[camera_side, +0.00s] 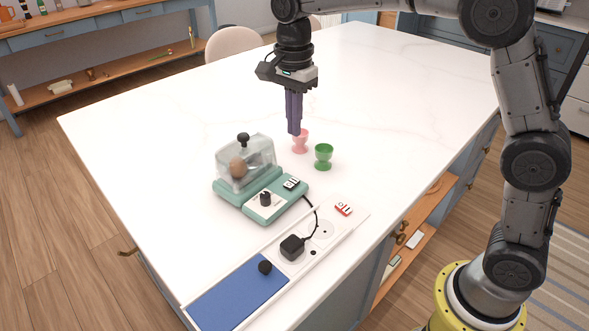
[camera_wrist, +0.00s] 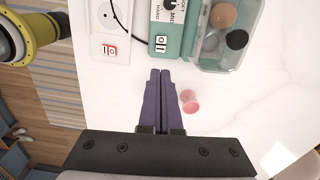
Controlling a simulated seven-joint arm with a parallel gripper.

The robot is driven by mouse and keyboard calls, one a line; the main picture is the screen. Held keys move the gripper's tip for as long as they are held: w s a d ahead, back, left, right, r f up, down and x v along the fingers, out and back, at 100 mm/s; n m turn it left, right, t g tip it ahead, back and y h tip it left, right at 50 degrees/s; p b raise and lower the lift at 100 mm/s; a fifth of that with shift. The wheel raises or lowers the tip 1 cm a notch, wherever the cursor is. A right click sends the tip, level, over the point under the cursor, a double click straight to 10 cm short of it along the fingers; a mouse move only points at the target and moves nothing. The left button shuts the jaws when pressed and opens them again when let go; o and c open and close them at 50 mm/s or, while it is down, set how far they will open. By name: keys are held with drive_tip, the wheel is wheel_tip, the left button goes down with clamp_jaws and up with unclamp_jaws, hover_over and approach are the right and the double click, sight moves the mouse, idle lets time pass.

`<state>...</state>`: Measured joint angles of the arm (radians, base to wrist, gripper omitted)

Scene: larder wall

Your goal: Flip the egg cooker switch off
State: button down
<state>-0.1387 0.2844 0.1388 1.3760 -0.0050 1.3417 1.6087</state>
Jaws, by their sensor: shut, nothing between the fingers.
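The egg cooker (camera_side: 262,190) is a teal base with a clear lid over a brown egg (camera_side: 238,167). In the wrist view the cooker switch (camera_wrist: 161,43) shows at the top, marked with I and O; which side is pressed is too small to tell. My gripper (camera_side: 294,132) has purple fingers, shut and empty, above the table behind the cooker. In the wrist view its fingertips (camera_wrist: 160,72) point toward the switch, apart from it in the picture.
A pink egg cup (camera_side: 300,142) and a green egg cup (camera_side: 323,157) stand near my fingers. A power strip (camera_side: 322,233) with a black plug (camera_side: 292,247) and a red switch (camera_side: 343,209) lies along the front edge. The far table is clear.

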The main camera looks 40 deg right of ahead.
sight(291, 185)
wheel_tip(291, 185, down, 12)
drive_tip(key=shift+f, duration=0.15)
idle(0.5)
drive_tip(key=shift+d+f+y, duration=0.25)
drive_tip(key=shift+f+y, duration=0.25)
drive_tip(key=shift+f, duration=0.1)
drive_tip(key=shift+s+a, duration=0.1)
drive_tip(key=shift+a, duration=0.05)
drive_tip(key=shift+s+a, duration=0.15)
drive_tip(key=shift+a, duration=0.7)
wheel_tip(291, 185, up, 15)
drive_tip(key=a, duration=0.2)
